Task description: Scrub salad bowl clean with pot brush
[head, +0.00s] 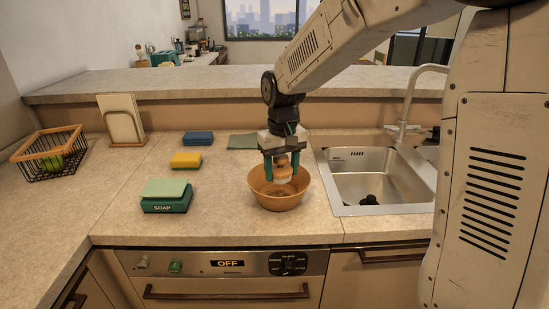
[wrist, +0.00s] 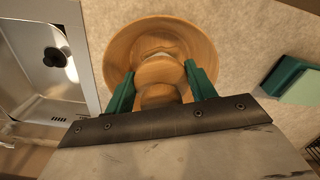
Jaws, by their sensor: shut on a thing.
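The salad bowl (head: 277,200) is an orange-brown wooden bowl on the counter, just left of the sink. My gripper (head: 282,172) points straight down over it, with its green fingers shut on the wooden pot brush (head: 283,160). The brush is upright, with its pale lower end inside the bowl opening. In the wrist view the brush's round wooden head (wrist: 160,72) sits between the two fingers (wrist: 161,88), over the bowl (wrist: 198,42). Whether the bristles touch the bowl's bottom is hidden.
The sink (head: 375,178) with its faucet (head: 404,115) is right of the bowl.

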